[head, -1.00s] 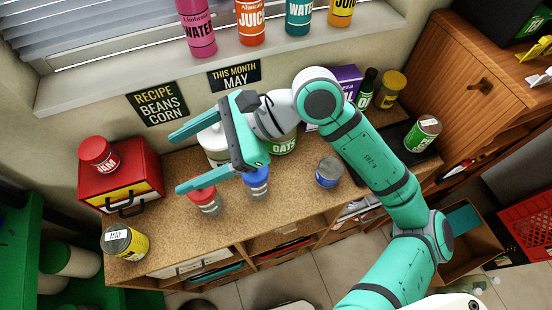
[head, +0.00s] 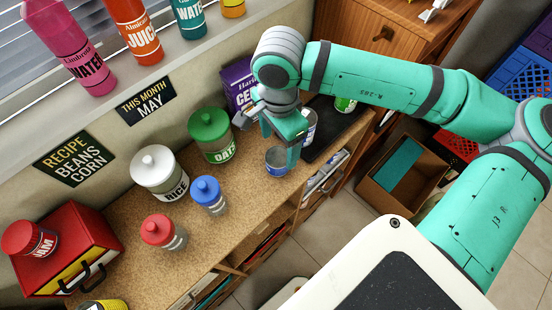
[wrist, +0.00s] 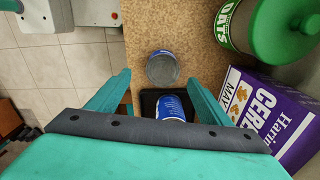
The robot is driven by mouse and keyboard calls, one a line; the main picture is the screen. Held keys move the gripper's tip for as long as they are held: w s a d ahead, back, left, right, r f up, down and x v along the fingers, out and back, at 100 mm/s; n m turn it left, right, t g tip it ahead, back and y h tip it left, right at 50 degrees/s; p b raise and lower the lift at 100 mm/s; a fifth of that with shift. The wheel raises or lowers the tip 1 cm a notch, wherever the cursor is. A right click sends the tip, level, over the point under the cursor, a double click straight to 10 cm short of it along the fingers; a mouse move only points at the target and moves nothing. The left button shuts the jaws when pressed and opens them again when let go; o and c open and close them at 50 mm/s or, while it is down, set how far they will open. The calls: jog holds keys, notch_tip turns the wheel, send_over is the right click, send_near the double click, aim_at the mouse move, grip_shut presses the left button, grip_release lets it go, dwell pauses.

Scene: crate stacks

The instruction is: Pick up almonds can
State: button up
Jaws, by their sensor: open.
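No can in view has a readable almonds label. A short blue can with a bare metal top (head: 277,161) stands on the cork-coloured counter; it also shows in the wrist view (wrist: 162,68), ahead of my fingertips. A second blue-and-white can (head: 310,122) stands behind my gripper on the dark tray and is partly hidden; in the wrist view a blue can (wrist: 172,108) shows between my fingers, partly cut off by my palm. My gripper (head: 282,150) points down above these cans, its fingers open and apart in the wrist view (wrist: 158,82). It holds nothing.
A purple cereal box (head: 240,87) and green-lidded oats jar (head: 212,136) stand close by my gripper. The rice jar (head: 159,172), blue-lidded shaker (head: 209,195) and red-lidded shaker (head: 163,233) stand left. A green can (head: 345,104) is on the dark tray (head: 325,146).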

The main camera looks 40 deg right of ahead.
aim_at(278, 156)
notch_tip(278, 156, down, 3)
jog(key=shift+f, duration=0.2)
jog(key=shift+w+d+f, duration=0.1)
jog(key=shift+w+f, duration=0.1)
jog(key=shift+f, duration=1.2)
jog(key=shift+w+d+f, duration=0.1)
jog(key=shift+w+f, duration=0.05)
jog(key=shift+f, duration=1.25)
jog(key=c, duration=1.3)
jog(key=shift+r, duration=0.1)
